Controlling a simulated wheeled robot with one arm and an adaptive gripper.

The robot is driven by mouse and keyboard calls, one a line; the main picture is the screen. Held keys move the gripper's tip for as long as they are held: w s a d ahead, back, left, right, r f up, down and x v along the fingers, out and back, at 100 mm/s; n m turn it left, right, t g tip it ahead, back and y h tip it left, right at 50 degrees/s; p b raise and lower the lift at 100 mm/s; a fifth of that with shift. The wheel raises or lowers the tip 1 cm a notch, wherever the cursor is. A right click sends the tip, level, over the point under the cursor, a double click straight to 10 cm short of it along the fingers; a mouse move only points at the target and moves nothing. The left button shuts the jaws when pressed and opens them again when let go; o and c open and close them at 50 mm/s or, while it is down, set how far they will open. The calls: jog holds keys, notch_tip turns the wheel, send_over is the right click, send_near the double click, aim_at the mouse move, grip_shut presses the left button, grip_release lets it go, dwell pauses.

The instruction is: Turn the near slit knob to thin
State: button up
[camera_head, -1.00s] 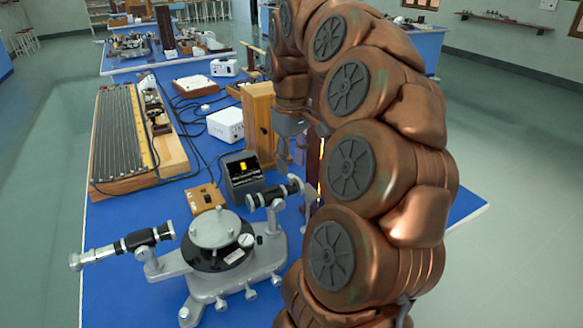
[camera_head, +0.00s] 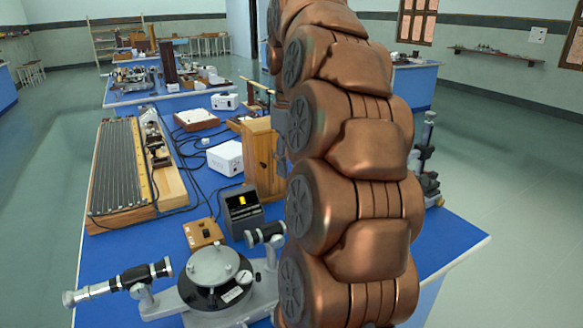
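The near spectrometer (camera_head: 212,268) stands on the front of the blue bench. It has a silver round table on a dark disc. The right end of that tube goes behind my copper arm, and I cannot make out the slit knob. My gripper (camera_head: 283,128) shows only as a grey sliver at the arm's left edge, above the bench. Its fingers are hidden, so I cannot see whether it is open.
A black lamp box (camera_head: 243,211) with a yellow window and a small wooden switch box (camera_head: 203,234) stand behind the spectrometer. A wooden box (camera_head: 262,160) and a white box (camera_head: 225,157) are farther back. Another instrument (camera_head: 428,175) stands at the bench's right edge.

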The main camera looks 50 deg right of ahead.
jog(key=shift+w+r, duration=0.1)
jog(key=shift+r, duration=0.2)
dwell(0.8)
jog(key=s+a+f+n+p, duration=0.1)
jog(key=s+a+f+p, duration=0.15)
jog(key=a, duration=0.65)
jog(key=s+a+f+p, duration=0.1)
jog(key=a+f, duration=0.2)
jog(key=a, duration=0.6)
jog(key=s+a+f+g+p, duration=0.1)
jog(key=s+a+f, duration=0.4)
jog(key=s, duration=0.2)
jog(key=s+a+f+p, duration=0.2)
jog(key=s+a+f, duration=0.2)
jog(key=s+a, duration=0.1)
jog(key=shift+s+a+f+g, duration=0.15)
jog(key=shift+s+f+g, duration=0.25)
jog(key=shift+s, duration=0.45)
